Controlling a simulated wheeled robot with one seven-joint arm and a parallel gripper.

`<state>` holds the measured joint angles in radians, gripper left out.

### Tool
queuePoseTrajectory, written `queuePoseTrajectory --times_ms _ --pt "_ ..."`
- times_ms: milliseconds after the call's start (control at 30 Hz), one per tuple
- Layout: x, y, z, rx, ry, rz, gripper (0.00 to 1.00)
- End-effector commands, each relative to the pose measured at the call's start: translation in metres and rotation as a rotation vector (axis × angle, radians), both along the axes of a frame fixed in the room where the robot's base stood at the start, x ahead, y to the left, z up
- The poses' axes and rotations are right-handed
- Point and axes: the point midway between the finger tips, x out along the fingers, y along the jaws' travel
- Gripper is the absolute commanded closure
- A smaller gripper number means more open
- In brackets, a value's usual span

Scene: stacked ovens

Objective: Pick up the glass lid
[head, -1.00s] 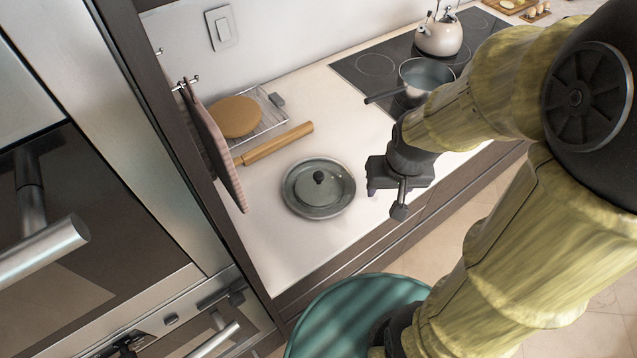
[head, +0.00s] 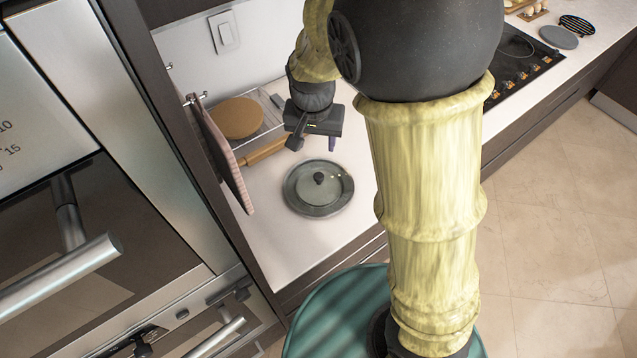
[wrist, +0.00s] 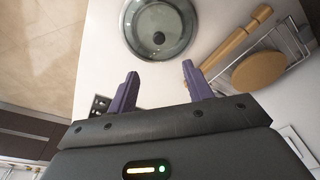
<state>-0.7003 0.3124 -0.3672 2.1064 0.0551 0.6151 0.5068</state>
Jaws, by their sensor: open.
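The glass lid (head: 335,196) is round and clear, with a dark rim and a black knob. It lies flat on the white counter in the head view. In the wrist view the lid (wrist: 150,36) shows at the top, beyond the fingertips and apart from them. My gripper (head: 314,146) is above the counter, just behind the lid in the head view. Its two purple fingers are spread with nothing between them in the wrist view (wrist: 160,72). Whether anything lies under the lid is hard to tell.
A rolling pin (wrist: 236,44) and a wire rack (wrist: 285,45) with a round tan board (wrist: 259,70) lie beside the lid. A striped cloth (head: 222,156) hangs at the left. The ovens (head: 100,220) stand at the left. The hob (head: 520,60) is partly behind my arm.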

Motion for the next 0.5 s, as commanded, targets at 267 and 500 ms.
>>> queuePoseTrajectory --times_ms 267,500 --pt "0.0 -0.001 -0.006 -0.001 0.002 0.001 0.49" --pt "0.005 -0.003 -0.041 -0.001 0.004 0.0 0.49"
